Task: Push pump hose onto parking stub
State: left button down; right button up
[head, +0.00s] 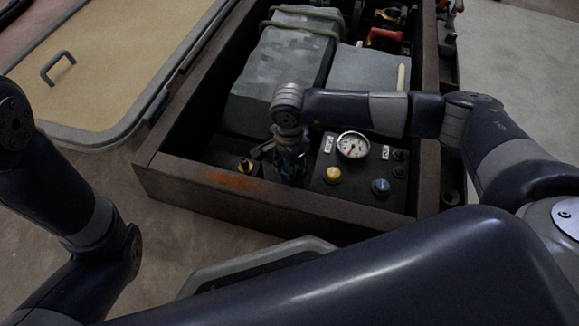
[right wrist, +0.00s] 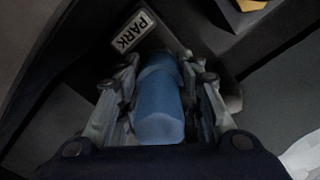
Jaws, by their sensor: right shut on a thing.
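In the right wrist view my right gripper (right wrist: 160,72) is shut on a blue cylindrical piece, the pump hose end (right wrist: 160,110), with a finger on each side. A white PARK label (right wrist: 133,30) is just beyond the fingertips. The parking stub cannot be made out; the hose and fingers cover the area by the label. In the head view the right gripper (head: 290,168) points down into the open box, left of the gauge panel. The hose is hard to tell there. My left arm shows at the left, but its gripper is out of view.
The dark box rim (head: 240,196) surrounds the work area. A gauge (head: 353,145), yellow knob (head: 332,174) and blue knob (head: 381,186) sit right of the gripper. A brass fitting (head: 245,166) is to its left. A grey strapped block (head: 285,62) stands behind.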

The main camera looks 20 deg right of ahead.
jog(key=shift+f+b, duration=0.35)
jog(key=shift+f, duration=0.2)
jog(key=o, duration=1.2)
jog(key=shift+r, duration=0.2)
notch_tip(320, 180, up, 12)
jog(key=shift+f, duration=0.2)
jog(key=shift+s, duration=0.1)
